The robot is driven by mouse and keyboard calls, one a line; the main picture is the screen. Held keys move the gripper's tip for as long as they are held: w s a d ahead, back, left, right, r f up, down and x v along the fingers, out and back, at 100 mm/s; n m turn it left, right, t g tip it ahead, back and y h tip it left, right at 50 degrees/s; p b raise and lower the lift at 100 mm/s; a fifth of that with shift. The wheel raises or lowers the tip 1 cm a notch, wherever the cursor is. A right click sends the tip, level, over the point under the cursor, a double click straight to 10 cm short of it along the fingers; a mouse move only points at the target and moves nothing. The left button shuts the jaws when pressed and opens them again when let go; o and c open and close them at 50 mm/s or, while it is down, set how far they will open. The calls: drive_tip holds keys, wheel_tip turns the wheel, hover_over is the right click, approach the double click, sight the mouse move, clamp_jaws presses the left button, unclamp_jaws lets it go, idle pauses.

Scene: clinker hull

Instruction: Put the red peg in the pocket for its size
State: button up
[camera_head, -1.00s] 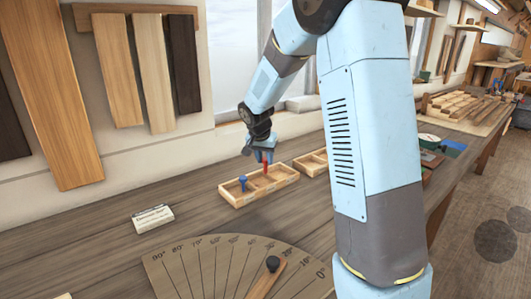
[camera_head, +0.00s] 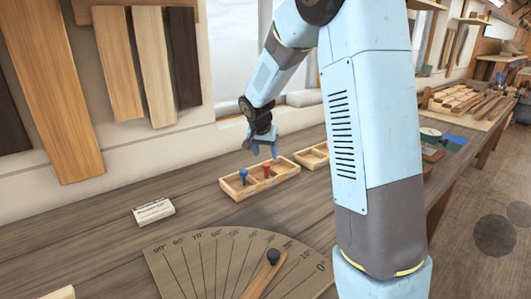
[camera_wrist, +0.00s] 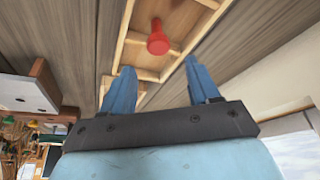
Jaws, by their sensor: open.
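The red peg (camera_head: 267,171) stands upright in the middle part of a divided light-wood tray (camera_head: 232,197) on the bench. A blue peg (camera_head: 243,177) stands to its left in the same tray. In the wrist view, the red peg (camera_wrist: 158,40) shows inside one walled pocket of the tray, apart from my fingers; its lower end is hard to make out. My gripper (camera_head: 264,154) is open and empty just above and behind the tray. In the wrist view, its two blue fingers (camera_wrist: 162,80) are spread, with nothing between them.
A second wooden tray (camera_head: 309,157) lies to the right, partly hidden by my arm. A small labelled block (camera_head: 153,211) lies on the bench at left. A wooden angle board (camera_head: 205,263) with a black-knobbed pointer is in front. Bare bench lies between them.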

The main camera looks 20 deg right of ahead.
drive_tip(key=v, duration=1.3)
drive_tip(key=shift+s+r, duration=0.15)
drive_tip(key=shift+a, duration=0.1)
drive_tip(key=s+d+r+n+t+y, duration=0.1)
drive_tip(key=s+n, duration=0.2)
drive_tip(key=s, duration=1.3)
drive_tip(key=s+d+r+n+t+y, duration=0.1)
drive_tip(key=s+d+n, duration=0.1)
drive_tip(key=s, duration=1.4)
drive_tip(key=shift+s+d+r+n, duration=0.15)
drive_tip(key=shift+s+d+n, duration=0.2)
drive_tip(key=shift+n, duration=0.55)
